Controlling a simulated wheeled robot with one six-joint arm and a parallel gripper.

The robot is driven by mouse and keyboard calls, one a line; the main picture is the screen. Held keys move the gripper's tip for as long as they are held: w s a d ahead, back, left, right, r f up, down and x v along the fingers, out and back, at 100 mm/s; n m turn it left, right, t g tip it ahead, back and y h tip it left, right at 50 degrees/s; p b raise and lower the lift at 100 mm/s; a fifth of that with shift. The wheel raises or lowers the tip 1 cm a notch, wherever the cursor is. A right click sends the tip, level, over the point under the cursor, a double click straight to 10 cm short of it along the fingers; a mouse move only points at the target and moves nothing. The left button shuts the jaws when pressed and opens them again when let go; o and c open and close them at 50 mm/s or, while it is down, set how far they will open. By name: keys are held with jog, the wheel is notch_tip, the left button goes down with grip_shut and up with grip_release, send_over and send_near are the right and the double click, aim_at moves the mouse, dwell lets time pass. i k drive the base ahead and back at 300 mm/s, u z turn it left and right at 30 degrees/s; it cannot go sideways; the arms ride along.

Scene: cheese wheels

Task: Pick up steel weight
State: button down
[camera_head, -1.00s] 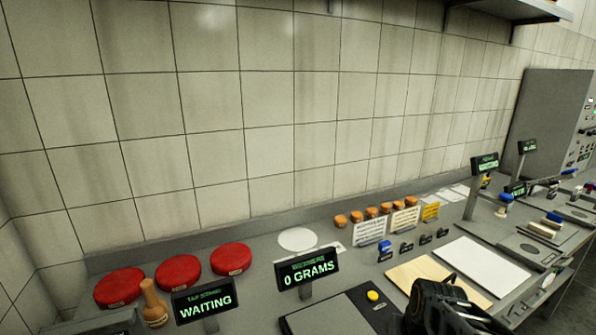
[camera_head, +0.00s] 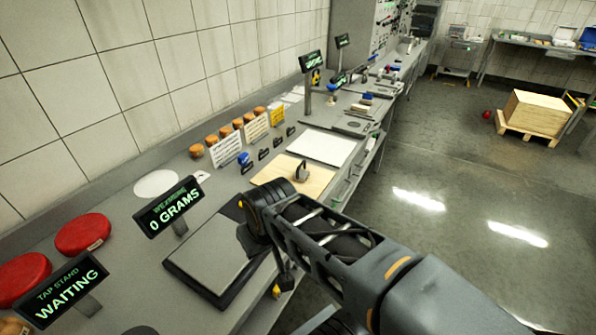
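A small grey metal piece with an upright top, which looks like the steel weight (camera_head: 301,173), stands on the wooden board (camera_head: 318,187) in the middle of the counter. My arm reaches in from the lower right. My gripper (camera_head: 285,279) seems to hang below the arm's wrist, at the counter's front edge, nearer to me than the board and apart from the weight. It is small, dark and partly hidden by the arm, so its fingers cannot be made out.
A scale with a dark-edged plate (camera_head: 215,252) and a "0 GRAMS" display (camera_head: 168,207) stands left of my arm. Red cheese wheels (camera_head: 83,235) lie at the left. A white board (camera_head: 321,147) lies beyond the wooden board. Open floor (camera_head: 450,215) lies to the right.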

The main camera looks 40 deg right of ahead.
aim_at(300, 175)
jog(key=u, duration=3.55)
jog(key=k, duration=1.2)
jog(key=z, duration=1.5)
